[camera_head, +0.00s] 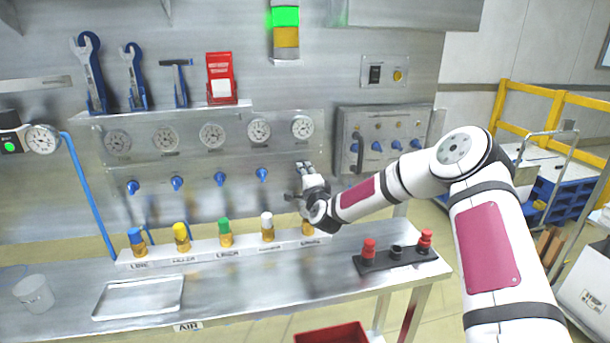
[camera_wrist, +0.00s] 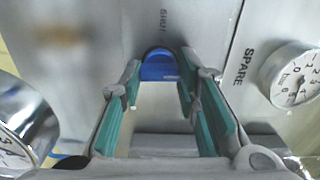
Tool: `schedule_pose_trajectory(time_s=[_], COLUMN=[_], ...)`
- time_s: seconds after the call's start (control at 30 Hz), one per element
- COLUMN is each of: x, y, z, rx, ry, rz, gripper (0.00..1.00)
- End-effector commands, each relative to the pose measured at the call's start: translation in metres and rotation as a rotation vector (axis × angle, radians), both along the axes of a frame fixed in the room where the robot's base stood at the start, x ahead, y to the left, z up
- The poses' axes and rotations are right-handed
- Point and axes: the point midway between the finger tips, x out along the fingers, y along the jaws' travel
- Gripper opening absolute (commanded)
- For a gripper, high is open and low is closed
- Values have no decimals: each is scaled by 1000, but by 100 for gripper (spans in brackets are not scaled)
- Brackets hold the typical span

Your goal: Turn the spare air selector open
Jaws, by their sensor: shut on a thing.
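The spare air selector is a small blue knob (camera_wrist: 158,68) on the metal panel, seen in the wrist view between the fingertips. The word SHUT is printed near it and the word SPARE to its right. My gripper (camera_wrist: 159,82) has its two teal-padded fingers on either side of the knob, shut on it. In the head view my gripper (camera_head: 302,172) is at the right end of the row of blue selectors and hides the spare one. The spare gauge (camera_wrist: 292,76) is at the right of the wrist view; it also shows in the head view (camera_head: 302,127).
Other blue selectors (camera_head: 220,179) sit left of my gripper, under gauges (camera_head: 212,135). A white rail (camera_head: 190,253) with coloured-cap fittings stands below. A grey box with blue knobs (camera_head: 348,115) is close on the right. A black holder (camera_head: 380,262) with red pieces lies on the bench.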

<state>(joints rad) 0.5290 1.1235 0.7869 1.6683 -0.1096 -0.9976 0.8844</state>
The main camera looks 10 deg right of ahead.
Motion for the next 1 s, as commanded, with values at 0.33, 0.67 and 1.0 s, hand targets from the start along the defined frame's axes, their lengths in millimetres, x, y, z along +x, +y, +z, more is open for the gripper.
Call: schedule_pose_trajectory(time_s=[0.33,0.67,1.0], x=[0,0,0], y=[-1,-1,-1], z=[0,0,0], rx=[64,67,65], ry=[0,0,0], rz=[-2,-2,-1], gripper=[2,2,50])
